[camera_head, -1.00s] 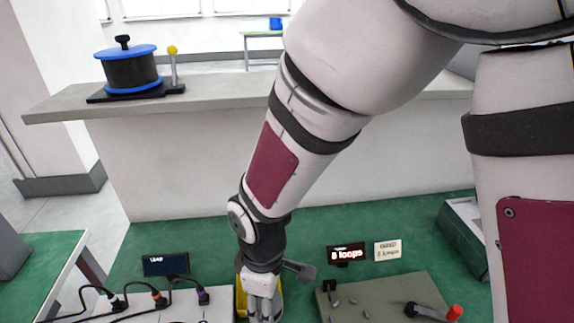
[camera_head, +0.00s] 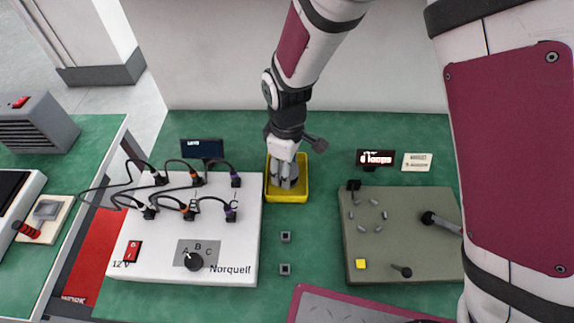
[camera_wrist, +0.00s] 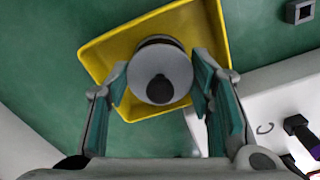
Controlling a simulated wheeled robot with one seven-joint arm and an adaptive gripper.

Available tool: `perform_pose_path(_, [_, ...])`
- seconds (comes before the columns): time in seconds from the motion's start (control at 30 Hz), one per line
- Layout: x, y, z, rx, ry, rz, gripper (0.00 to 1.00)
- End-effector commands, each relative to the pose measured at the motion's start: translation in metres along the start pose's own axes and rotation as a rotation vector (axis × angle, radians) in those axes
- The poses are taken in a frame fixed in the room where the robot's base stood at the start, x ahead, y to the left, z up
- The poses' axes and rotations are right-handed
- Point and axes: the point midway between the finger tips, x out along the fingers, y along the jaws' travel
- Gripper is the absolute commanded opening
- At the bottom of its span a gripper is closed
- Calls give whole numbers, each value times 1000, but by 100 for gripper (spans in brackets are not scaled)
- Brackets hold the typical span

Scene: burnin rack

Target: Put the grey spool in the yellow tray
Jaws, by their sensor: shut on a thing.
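The yellow tray (camera_head: 287,199) sits on the green bench between the white panel and the olive board. My gripper (camera_head: 285,180) points down into it from above. The spool is inside the outline of the yellow tray (camera_wrist: 105,50). I cannot tell whether it touches the tray floor. In the head view the spool is largely hidden by the fingers.
A white panel (camera_head: 225,255) with plugged black cables stands close on the left of the tray. An olive board (camera_head: 400,225) with small parts lies to the right. Small square sockets (camera_head: 285,237) sit in front. Small displays (camera_head: 202,149) stand behind.

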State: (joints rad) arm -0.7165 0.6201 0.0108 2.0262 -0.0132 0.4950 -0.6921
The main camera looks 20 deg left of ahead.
Motion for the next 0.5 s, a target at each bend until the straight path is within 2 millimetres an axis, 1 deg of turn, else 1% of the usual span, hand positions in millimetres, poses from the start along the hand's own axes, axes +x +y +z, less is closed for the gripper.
perform_pose_path(0.17, [3, 0, 0, 0, -1, -1, 21])
perform_pose_path(0.2, [4, 0, 0, 0, -1, -1, 50])
perform_pose_path(0.27, [3, 0, 0, 0, -1, -1, 64])
perform_pose_path(0.3, [3, 0, 0, 0, -1, -1, 68])
perform_pose_path(0.5, [3, 0, 0, 0, -1, 0, 68])
